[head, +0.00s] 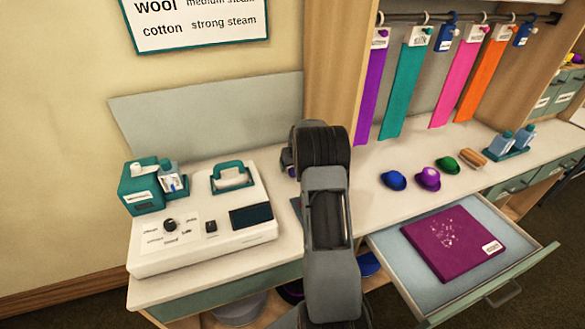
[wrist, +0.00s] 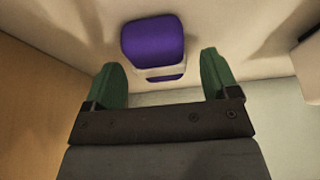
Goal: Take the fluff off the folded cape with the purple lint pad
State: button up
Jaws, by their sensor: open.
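The folded cape (head: 470,245) is a magenta square with a white label, lying flat in the open drawer (head: 393,262). Pale fluff (head: 447,226) is scattered over its upper left part. In the wrist view, a purple pad (wrist: 153,38) with a pale band at its lower end lies on a light surface; it looks like the lint pad. My gripper (wrist: 163,82) is open, its two green fingers apart and empty, with the pad just beyond the fingertips, between their lines.
A steam station (head: 205,225) with a teal-handled iron (head: 232,177) sits left. Coloured strips hang behind. The drawer juts out at the right.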

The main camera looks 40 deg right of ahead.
jog(key=shift+w+f, duration=0.15)
jog(key=shift+f, duration=0.2)
jog(key=c, duration=1)
jog(key=shift+r, duration=0.1)
jog(key=shift+d+r, duration=0.1)
jog(key=shift+r, duration=0.4)
notch_tip(320, 180, up, 2)
jog(key=shift+r, duration=0.2)
jog(key=s+r, duration=0.3)
jog(key=s, duration=0.1)
jog(key=s+r+b, duration=0.1)
jog(key=s+r, duration=0.2)
jog(key=s, duration=0.2)
jog(key=s+r+b, duration=0.1)
jog(key=s+r, duration=0.2)
jog(key=s, duration=0.2)
jog(key=shift+d+r, duration=0.1)
jog(key=shift+r, duration=0.15)
